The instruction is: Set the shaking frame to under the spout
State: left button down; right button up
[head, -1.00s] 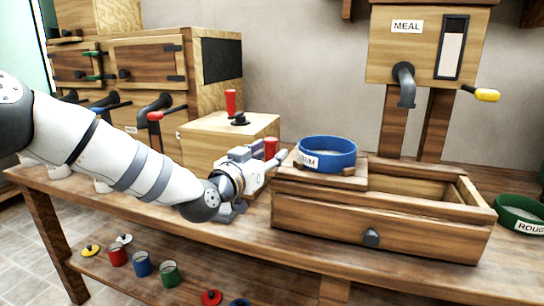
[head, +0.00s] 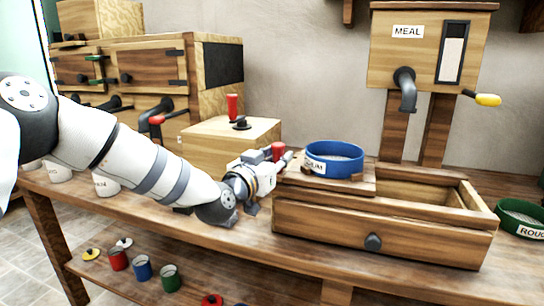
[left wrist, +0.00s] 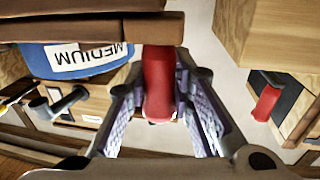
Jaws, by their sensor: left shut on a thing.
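The shaking frame (head: 361,184) is a low wooden carriage on top of the long wooden box, at its left part. It bears the blue sieve marked MEDIUM (head: 334,159). In the left wrist view, the frame's wooden edge (left wrist: 90,26) crosses the top. My left gripper (head: 277,157) is shut on the frame's red handle (left wrist: 158,85), which stands between its fingers. The dark spout (head: 407,97) hangs below the bin marked MEAL, right of the sieve and apart from it. My right gripper is not in view.
The wooden box (head: 320,232) lies open on its right side, below the spout. A green sieve marked ROUGH (head: 520,217) stands at the right. A wooden chest with a red-handled top (head: 215,150) stands behind my left arm. Small pots sit on the lower shelf.

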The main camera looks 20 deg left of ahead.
aim_at(349, 163)
pick_arm(q)
jog(key=d, duration=0.5)
jog(key=d+p, duration=0.1)
jog(key=d, duration=0.9)
jog(key=shift+s, duration=0.3)
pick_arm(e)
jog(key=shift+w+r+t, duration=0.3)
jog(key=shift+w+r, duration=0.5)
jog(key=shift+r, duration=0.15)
pick_arm(q)
jog(key=c, duration=1.8)
grip_release()
jog(key=o, duration=0.4)
jog(key=shift+d, duration=0.25)
